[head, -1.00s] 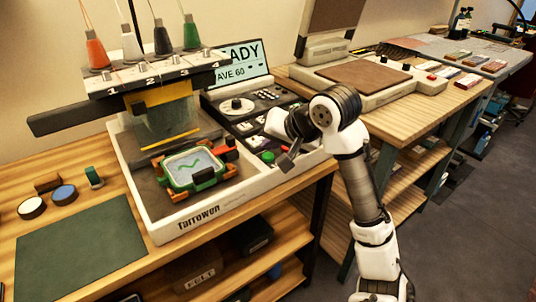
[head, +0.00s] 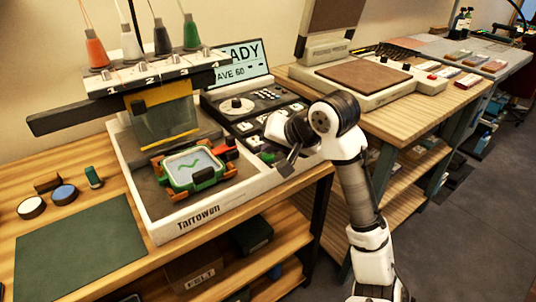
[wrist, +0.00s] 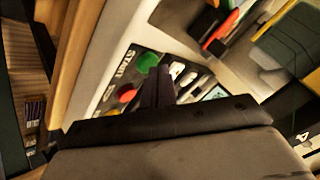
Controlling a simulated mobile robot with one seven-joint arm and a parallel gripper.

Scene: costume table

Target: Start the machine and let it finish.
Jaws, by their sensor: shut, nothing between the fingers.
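The machine (head: 198,216), white and marked Tarrowen, stands on the wooden bench. Its screen (head: 240,58) shows "…ADY" and "…AVE 60", the left part being hidden. A green-rimmed hoop (head: 178,180) with a green wave mark on its pale face sits in orange clamps on the bed. My gripper (head: 287,166) is shut and empty over the right front control panel. In the wrist view, the shut fingers (wrist: 160,86) are just beside a round green button (wrist: 148,60) and a red button (wrist: 127,95). Whether they touch a button cannot be told.
Four thread cones, one of them orange (head: 96,55), stand on the machine's head. A dark green mat (head: 80,245) and small round pots (head: 64,194) lie at left. A flat press (head: 362,80) stands on the bench at right. Open floor lies at lower right.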

